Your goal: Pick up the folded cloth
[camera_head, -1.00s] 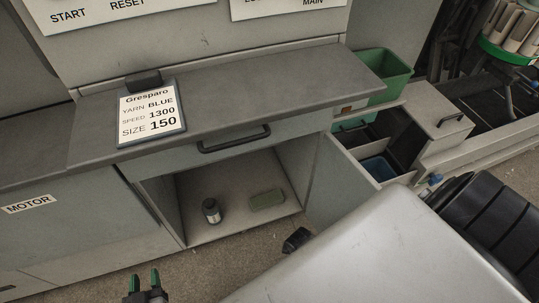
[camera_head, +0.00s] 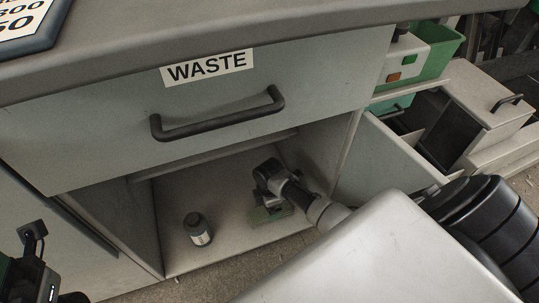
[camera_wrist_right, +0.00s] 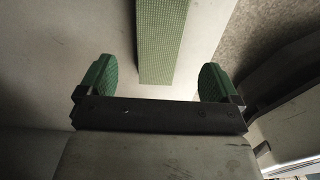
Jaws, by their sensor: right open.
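The folded cloth (camera_head: 260,218) is green and lies flat on the floor of the open cabinet under the drawer, partly hidden by my right gripper. In the right wrist view the cloth (camera_wrist_right: 162,42) has a woven texture and runs between the two green fingers. My right gripper (camera_wrist_right: 160,78) is open, with a gap on each side of the cloth, and neither finger touches it. In the head view my right gripper (camera_head: 270,190) reaches into the cabinet over the cloth. Part of my left gripper (camera_head: 30,265) shows at the lower left edge; its fingers cannot be made out.
The drawer (camera_head: 110,120), marked WASTE, with a dark handle (camera_head: 220,113), is above.

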